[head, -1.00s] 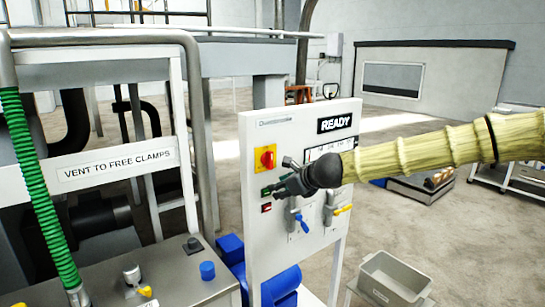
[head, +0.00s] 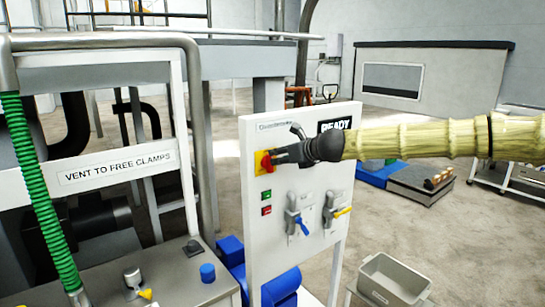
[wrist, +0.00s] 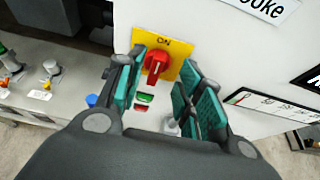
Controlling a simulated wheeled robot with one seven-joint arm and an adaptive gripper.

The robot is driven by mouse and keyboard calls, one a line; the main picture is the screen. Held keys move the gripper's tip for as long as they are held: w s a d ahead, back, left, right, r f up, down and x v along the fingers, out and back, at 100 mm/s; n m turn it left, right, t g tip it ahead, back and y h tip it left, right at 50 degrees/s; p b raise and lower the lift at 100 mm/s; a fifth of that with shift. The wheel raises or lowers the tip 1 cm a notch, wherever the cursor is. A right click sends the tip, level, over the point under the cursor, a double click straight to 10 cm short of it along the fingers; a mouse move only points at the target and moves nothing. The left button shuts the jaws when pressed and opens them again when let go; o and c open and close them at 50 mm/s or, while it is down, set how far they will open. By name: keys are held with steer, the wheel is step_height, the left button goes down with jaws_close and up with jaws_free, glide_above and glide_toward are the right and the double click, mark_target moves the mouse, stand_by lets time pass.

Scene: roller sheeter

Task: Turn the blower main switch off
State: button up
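The blower main switch is a red rotary knob (wrist: 156,67) on a yellow plate (wrist: 176,46) marked "ON". It sits at the upper left of the white control panel (head: 330,185); in the head view the red knob (head: 266,163) is partly covered by my gripper. My gripper (head: 274,158) reaches in from the right, its tips at the knob. In the wrist view the two teal-padded fingers (wrist: 160,88) stand apart, one on each side of the knob, with the knob visible between and beyond them. I cannot tell whether either finger touches it.
Green (head: 266,195) and red (head: 266,210) buttons sit just below the switch. Valves with a blue handle (head: 301,222) and a yellow handle (head: 342,212) stick out lower on the panel. A grey bin (head: 395,280) stands at lower right.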

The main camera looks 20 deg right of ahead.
mark_target(272, 157)
steer(key=shift+p+x, duration=0.6)
steer(key=shift+x, duration=2.15)
steer(key=shift+c, duration=0.2)
jaws_close()
